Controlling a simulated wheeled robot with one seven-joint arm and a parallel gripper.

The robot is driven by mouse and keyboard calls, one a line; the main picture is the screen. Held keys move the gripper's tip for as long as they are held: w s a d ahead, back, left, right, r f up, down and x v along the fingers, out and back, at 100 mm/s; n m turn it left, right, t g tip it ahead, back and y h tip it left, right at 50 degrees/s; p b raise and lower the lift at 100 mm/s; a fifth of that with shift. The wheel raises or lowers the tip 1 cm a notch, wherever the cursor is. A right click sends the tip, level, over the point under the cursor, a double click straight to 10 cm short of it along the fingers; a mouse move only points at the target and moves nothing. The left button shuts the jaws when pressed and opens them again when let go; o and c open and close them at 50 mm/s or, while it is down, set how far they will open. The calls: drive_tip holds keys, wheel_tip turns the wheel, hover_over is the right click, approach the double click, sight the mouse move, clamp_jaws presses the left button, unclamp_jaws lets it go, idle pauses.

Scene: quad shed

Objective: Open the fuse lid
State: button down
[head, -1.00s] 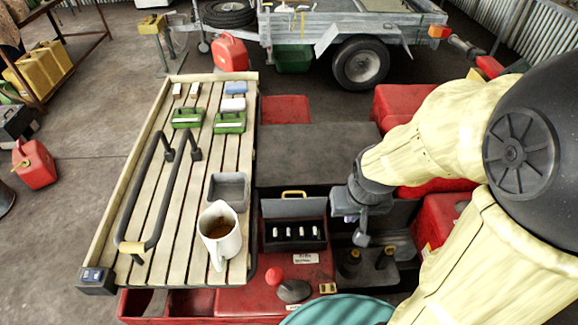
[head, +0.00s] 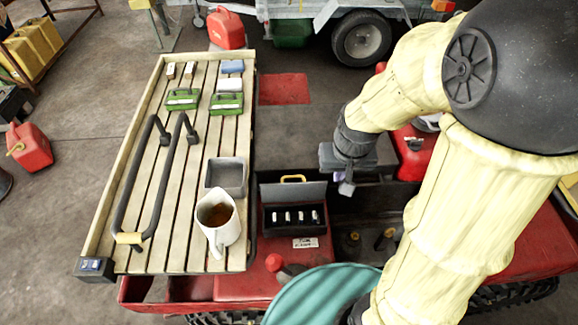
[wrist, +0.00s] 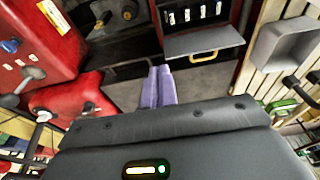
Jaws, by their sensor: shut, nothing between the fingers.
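The fuse lid (head: 291,191) is a grey flap with a yellow handle (head: 293,178). It stands open at the far edge of the dark fuse box (head: 265,219), and several pale fuses (head: 295,217) show in the box. The wrist view shows the open lid (wrist: 203,40) with its handle (wrist: 204,57) and the fuses (wrist: 195,14) beyond it. My gripper (head: 346,188) is shut and empty, to the right of the lid and apart from it. Its lilac fingers (wrist: 157,88) lie close together in the wrist view.
A slatted wooden rack (head: 152,205) on the left carries a mug (head: 218,225), a grey tray (head: 226,177), green boxes and a black grab bar (head: 150,180). A teal round thing (head: 318,295) is in front of the fuse box. Red containers are beside my arm.

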drive_tip(key=w+a+f+g+p, duration=0.1)
drive_tip(key=w+a, duration=0.1)
drive_tip(key=w, duration=0.3)
drive_tip(key=w+a+f+p, duration=0.1)
drive_tip(key=w+a, duration=0.2)
drive_tip(key=w, duration=0.1)
drive_tip(key=g+p, duration=0.1)
hover_over(288, 167)
wheel_tip(288, 167, down, 4)
drive_tip(key=f, duration=0.1)
drive_tip(key=shift+s+a+r, duration=0.1)
drive_tip(key=shift+r, duration=0.2)
drive_tip(key=shift+f, duration=0.1)
wheel_tip(288, 167, down, 10)
drive_tip(key=p, duration=0.3)
drive_tip(key=s+p, duration=0.1)
drive_tip(key=s+r, duration=0.1)
drive_tip(key=s, duration=0.1)
drive_tip(key=shift+r+p, duration=0.2)
drive_tip(key=shift+p, duration=0.2)
drive_tip(key=shift+s, duration=0.25)
